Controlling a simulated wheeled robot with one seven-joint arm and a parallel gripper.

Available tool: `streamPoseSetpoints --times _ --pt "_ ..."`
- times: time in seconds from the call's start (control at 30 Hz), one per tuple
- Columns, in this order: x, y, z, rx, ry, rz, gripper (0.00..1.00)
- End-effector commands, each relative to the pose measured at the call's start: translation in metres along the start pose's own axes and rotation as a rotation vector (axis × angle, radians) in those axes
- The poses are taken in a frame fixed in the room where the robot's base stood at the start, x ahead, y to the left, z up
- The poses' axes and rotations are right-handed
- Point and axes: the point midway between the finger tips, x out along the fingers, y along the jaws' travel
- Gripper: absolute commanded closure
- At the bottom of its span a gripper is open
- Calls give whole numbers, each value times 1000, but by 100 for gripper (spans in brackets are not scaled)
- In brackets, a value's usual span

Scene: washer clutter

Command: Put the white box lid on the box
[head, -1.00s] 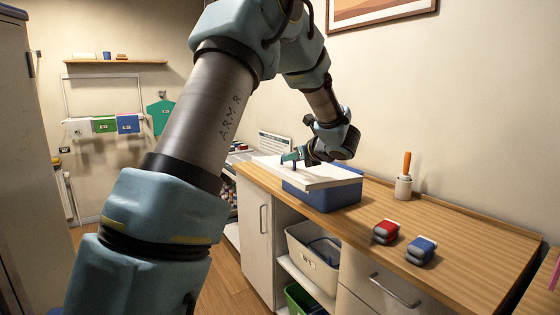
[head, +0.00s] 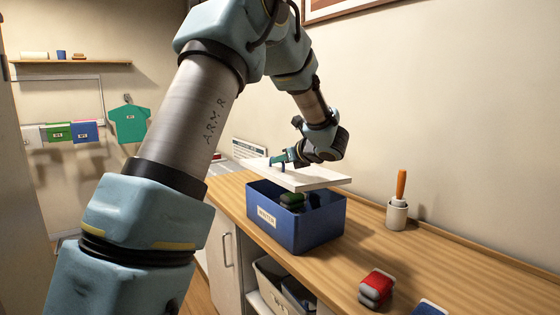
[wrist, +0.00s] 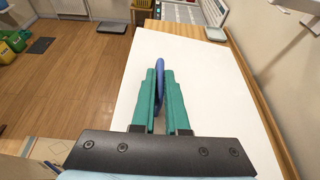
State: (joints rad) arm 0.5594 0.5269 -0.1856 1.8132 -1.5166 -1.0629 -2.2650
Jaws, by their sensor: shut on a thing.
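The blue box (head: 295,232) stands upright on the wooden counter, with a pale label on its front. Its top is open at the front, and green and dark folded items (head: 292,200) show inside. The white lid (head: 318,177) hovers above the box, apart from it, shifted toward the back and slightly tilted. My gripper (head: 280,162) is shut on the lid's blue handle (wrist: 160,85). In the wrist view the teal fingers hold the handle from both sides, and the white lid (wrist: 210,90) fills the middle. The box is hidden under the lid there.
On the counter (head: 340,265), a red folded bundle (head: 376,287) and a blue one (head: 428,308) lie at the right front. A white cup (head: 397,215) with an orange-handled tool stands near the wall. A pale bin (head: 275,285) sits on the shelf below.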

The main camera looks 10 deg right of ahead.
Motion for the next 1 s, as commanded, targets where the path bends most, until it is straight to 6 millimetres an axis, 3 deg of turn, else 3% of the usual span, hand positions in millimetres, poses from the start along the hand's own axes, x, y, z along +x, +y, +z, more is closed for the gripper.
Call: streamPoseSetpoints --times 1.0 --pt "25 1 -61 0 -1 0 100"
